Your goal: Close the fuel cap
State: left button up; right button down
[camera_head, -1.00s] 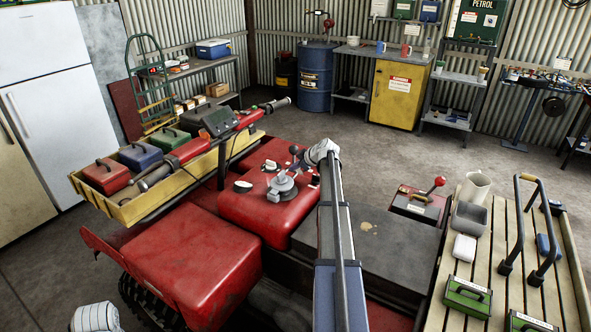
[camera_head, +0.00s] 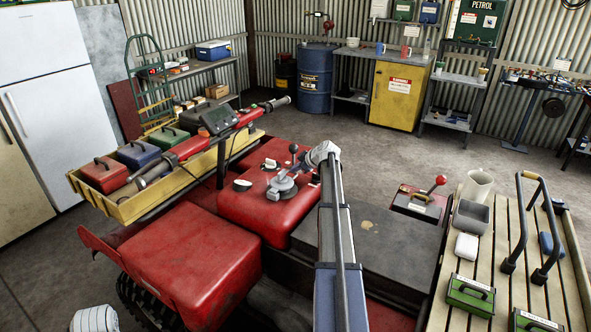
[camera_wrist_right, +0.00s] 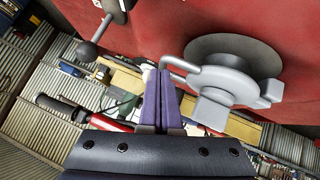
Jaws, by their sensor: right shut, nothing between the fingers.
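The fuel cap (camera_head: 284,185) is a grey round piece on top of the red tank (camera_head: 258,207) in the head view. In the right wrist view the cap (camera_wrist_right: 222,82) is light grey, with a bent lever and a square lug, in front of a darker grey disc (camera_wrist_right: 238,52). My right gripper (camera_wrist_right: 160,76) has its purple fingers shut and empty. Its tips are close beside the bent lever; I cannot tell whether they touch. In the head view my right arm reaches over the machine, and its fingers are hard to make out. My left gripper is not in view.
A knobbed lever (camera_head: 294,150) stands just behind the cap. A yellow tray (camera_head: 128,208) of toolboxes and the red handlebar (camera_head: 190,147) lie to the left. A slatted rack (camera_head: 487,253) with a black-and-tan hoop handle (camera_head: 521,214) is at the right.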

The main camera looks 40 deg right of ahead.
jog(key=shift+s, duration=0.1)
jog(key=p+v, duration=0.5)
jog(key=v, duration=0.2)
jog(key=shift+s+r, duration=0.2)
jog(key=shift+r, duration=0.1)
